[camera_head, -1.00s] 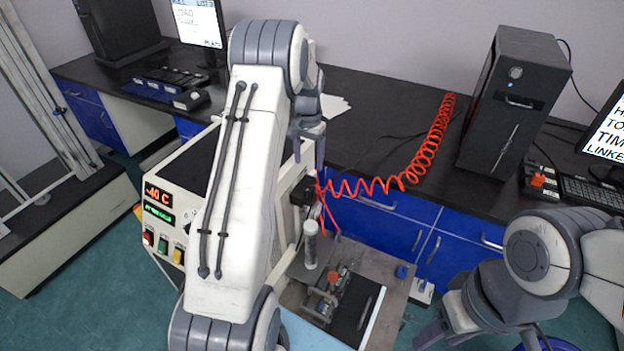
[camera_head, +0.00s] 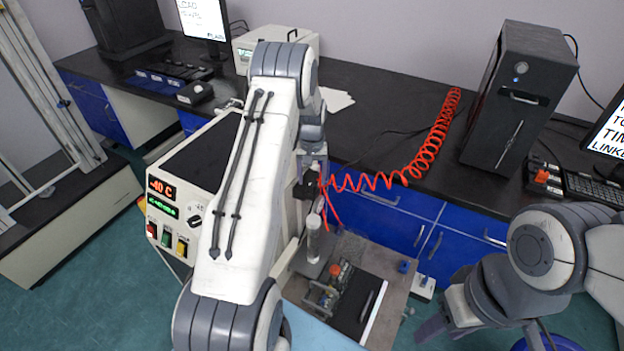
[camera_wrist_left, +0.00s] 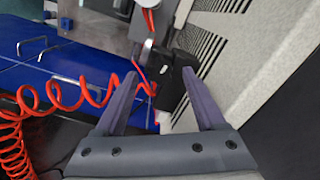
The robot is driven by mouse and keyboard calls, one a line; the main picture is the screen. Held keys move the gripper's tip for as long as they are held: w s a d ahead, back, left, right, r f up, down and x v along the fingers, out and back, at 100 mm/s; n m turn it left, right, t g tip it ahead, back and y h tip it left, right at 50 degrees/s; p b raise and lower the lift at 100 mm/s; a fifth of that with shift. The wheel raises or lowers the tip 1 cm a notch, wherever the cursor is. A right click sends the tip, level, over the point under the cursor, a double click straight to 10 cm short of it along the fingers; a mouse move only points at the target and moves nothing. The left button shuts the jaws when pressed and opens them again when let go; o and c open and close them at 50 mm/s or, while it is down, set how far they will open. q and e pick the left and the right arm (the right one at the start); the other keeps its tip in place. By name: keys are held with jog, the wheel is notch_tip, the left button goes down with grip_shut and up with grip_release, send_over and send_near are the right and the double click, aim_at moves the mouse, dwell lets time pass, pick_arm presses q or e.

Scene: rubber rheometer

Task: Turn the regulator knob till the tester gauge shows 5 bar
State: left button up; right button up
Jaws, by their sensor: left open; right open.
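The black regulator (camera_head: 305,190) sits on the side of the white tester (camera_head: 205,165), where the red coiled hose meets it. In the left wrist view the regulator (camera_wrist_left: 168,85) lies between the spread fingers of my left gripper (camera_wrist_left: 160,74), with gaps showing on both sides. I cannot clearly tell its knob from its body. A small silvery round part (camera_wrist_left: 147,50) beside it may be the gauge; no dial reading is visible. In the head view my left gripper (camera_head: 316,160) hangs just above the regulator. My right gripper (camera_head: 440,326) is open, low at the right.
The red coiled hose (camera_head: 432,150) runs across the black bench to the right. A black computer tower (camera_head: 518,95) stands there. The tester's lower platform carries a clear cylinder (camera_head: 314,238) and a small fixture. Blue drawers (camera_head: 385,215) are behind it.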

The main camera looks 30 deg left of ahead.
aim_at(312, 182)
pick_arm(q)
jog(key=shift+f, duration=1)
grip_shut()
jog(key=shift+m, duration=1)
jog(key=shift+m+b, duration=0.35)
jog(key=shift+m, duration=0.65)
grip_release()
jog(key=shift+r, duration=0.1)
notch_tip(312, 182, up, 10)
jog(key=b, duration=0.1)
jog(key=shift+r+b, duration=0.2)
jog(key=shift+b, duration=0.15)
